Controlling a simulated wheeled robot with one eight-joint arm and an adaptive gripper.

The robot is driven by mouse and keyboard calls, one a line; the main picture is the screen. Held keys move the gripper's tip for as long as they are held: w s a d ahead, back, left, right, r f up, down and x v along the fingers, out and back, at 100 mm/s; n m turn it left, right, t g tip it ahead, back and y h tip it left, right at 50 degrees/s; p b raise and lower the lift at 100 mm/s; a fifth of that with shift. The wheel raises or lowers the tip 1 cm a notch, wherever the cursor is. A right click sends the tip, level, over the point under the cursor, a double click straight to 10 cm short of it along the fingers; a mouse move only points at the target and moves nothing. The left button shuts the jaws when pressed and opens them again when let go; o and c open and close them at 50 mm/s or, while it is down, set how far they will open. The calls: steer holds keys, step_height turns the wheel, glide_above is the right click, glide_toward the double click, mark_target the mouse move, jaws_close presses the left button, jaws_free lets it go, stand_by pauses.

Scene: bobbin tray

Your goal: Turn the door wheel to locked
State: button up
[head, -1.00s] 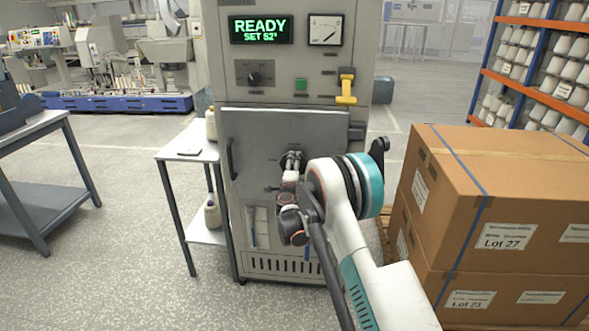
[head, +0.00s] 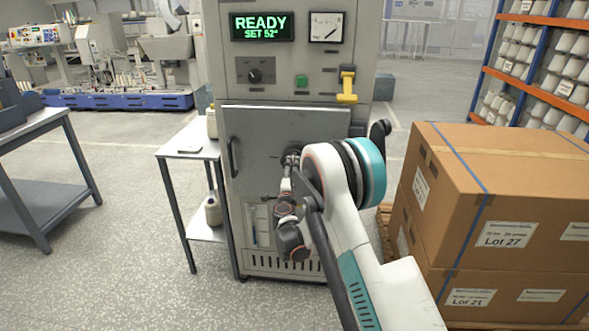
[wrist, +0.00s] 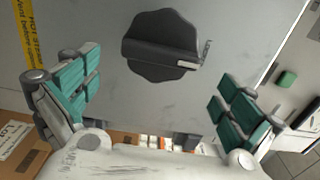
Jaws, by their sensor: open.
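The door wheel (wrist: 162,45) is a dark, scalloped disc with a thick grip bar across it, on the grey door. It fills the upper middle of the wrist view. The bar lies nearly level in that picture, with a small metal tab at its right end. My gripper (wrist: 157,98) is open and empty, one teal-padded finger to each side and below the wheel in that picture, apart from it. In the head view the gripper (head: 291,160) is at the middle of the closed cabinet door (head: 262,135), and my arm hides most of the wheel.
The cabinet panel (head: 280,75) shows READY, a dial, a green button and a yellow handle (head: 347,86). A small side table (head: 195,150) stands left of the cabinet. Stacked cartons (head: 500,180) crowd the right side. Floor is free at front left.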

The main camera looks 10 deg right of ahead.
steer(key=v, duration=0.5)
steer(key=shift+s+a, duration=0.1)
steer(key=shift+s, duration=0.1)
steer(key=s+a+r+n+t+y, duration=0.1)
steer(key=s+a+r+n+y, duration=0.2)
steer(key=r, duration=0.6)
steer(key=s+a+r+n+y, duration=0.1)
steer(key=r+n+y, duration=0.3)
steer(key=r, duration=0.5)
steer(key=s+a+r+n+g+y, duration=0.2)
steer(key=s+a+r+n, duration=0.1)
steer(key=s+r+n, duration=0.6)
steer(key=s+d+f+n+g+h, duration=0.1)
steer(key=s+d+f+n+g, duration=0.1)
steer(key=s, duration=1)
steer(key=s+d+f+n+g+h, duration=0.1)
steer(key=s+d+f+n+g, duration=0.1)
steer(key=s+d+f+g, duration=0.2)
steer(key=s+d+f+n+g+h, duration=0.1)
steer(key=s+d+f+g, duration=0.2)
steer(key=s, duration=1.8)
step_height(320, 180, down, 5)
steer(key=shift+d+r+n, duration=0.1)
steer(key=shift+d+n, duration=0.3)
steer(key=shift+d, duration=0.05)
